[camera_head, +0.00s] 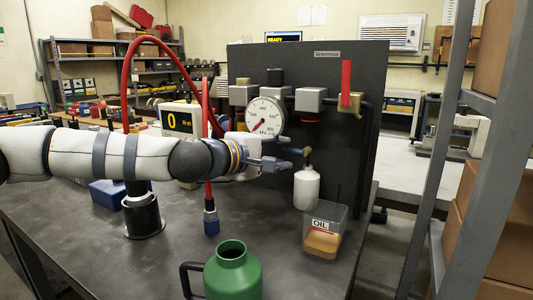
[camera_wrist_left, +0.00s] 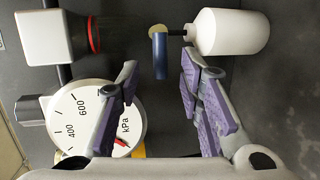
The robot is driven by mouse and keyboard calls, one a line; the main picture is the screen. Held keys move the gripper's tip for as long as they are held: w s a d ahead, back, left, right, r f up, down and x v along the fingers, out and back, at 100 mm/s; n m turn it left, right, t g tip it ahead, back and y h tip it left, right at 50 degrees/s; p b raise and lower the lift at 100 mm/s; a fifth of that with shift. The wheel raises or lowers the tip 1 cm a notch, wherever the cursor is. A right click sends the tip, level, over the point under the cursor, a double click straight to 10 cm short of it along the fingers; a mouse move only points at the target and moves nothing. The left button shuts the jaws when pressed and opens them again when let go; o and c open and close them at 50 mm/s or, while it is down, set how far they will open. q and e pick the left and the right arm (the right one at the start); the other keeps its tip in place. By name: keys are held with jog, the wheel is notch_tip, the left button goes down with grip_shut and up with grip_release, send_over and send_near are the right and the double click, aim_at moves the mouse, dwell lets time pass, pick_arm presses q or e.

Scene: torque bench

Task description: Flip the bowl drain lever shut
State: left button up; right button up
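My left gripper (camera_head: 279,156) is open, close to the lever. In the wrist view its purple-padded fingers (camera_wrist_left: 158,72) are apart, one on either side of the lever; I see no contact. My right gripper is not in view.
A pressure gauge (camera_head: 266,117) is on the panel (camera_head: 340,60) beside my left gripper. A red-handled valve (camera_head: 347,85) is above. A green jug (camera_head: 232,272) and a hanging red hose (camera_head: 124,80) are nearby.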

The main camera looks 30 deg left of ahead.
pick_arm(q)
jog(key=v, duration=0.8)
jog(key=shift+s, duration=0.3)
jog(key=shift+r, duration=0.1)
